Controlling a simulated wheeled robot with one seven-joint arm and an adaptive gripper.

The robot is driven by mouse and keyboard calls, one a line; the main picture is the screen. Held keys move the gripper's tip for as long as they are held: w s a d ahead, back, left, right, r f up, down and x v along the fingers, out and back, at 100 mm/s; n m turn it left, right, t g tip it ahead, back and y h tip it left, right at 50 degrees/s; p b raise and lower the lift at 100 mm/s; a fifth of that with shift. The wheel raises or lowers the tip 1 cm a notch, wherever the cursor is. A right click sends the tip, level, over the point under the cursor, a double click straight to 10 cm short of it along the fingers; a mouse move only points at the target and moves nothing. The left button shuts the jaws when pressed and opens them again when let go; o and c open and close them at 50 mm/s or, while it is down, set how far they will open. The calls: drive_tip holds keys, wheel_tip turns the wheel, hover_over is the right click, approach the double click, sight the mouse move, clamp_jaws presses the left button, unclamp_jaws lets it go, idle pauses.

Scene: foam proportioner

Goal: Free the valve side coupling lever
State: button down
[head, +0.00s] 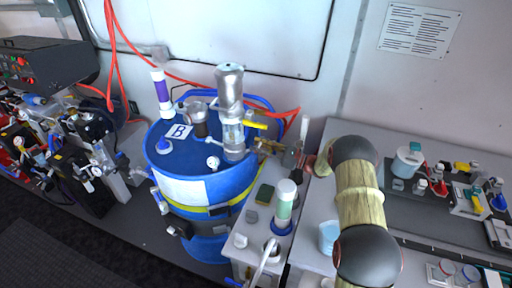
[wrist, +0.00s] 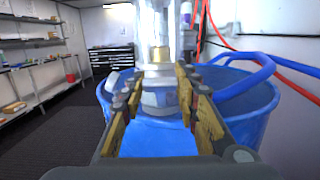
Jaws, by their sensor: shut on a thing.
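The blue drum (head: 190,183), marked B, has an upright clear and metal valve column (head: 231,100) on its lid. A yellow lever (head: 255,124) sticks out to the right of the column.
A small white unit with a green-and-white bottle (head: 285,200) stands right of the drum, below my arm. Red hoses (head: 190,77) run behind the drum. A blue rail (wrist: 240,72) curves near my right finger. A grey bench (head: 440,150) with small parts stands right.

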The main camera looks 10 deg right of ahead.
drive_tip(key=shift+s+d+f+b, duration=0.2)
drive_tip(key=shift+f+b, duration=0.1)
drive_tip(key=shift+f, duration=0.4)
drive_tip(key=shift+s+d+f+b, duration=0.2)
drive_tip(key=shift+f+b, duration=0.1)
drive_tip(key=shift+f, duration=0.45)
drive_tip(key=shift+s+d+f+b, duration=0.1)
drive_tip(key=shift+d+f+b, duration=0.15)
drive_tip(key=shift+f, duration=0.45)
drive_tip(key=shift+a+f, duration=0.1)
drive_tip(key=shift+f, duration=0.05)
drive_tip(key=c, duration=1.6)
unclamp_jaws()
drive_tip(key=shift+w, duration=0.15)
drive_tip(key=shift+o, duration=1.4)
drive_tip(key=shift+r, duration=0.2)
drive_tip(key=v, duration=0.7)
drive_tip(key=shift+d, duration=0.25)
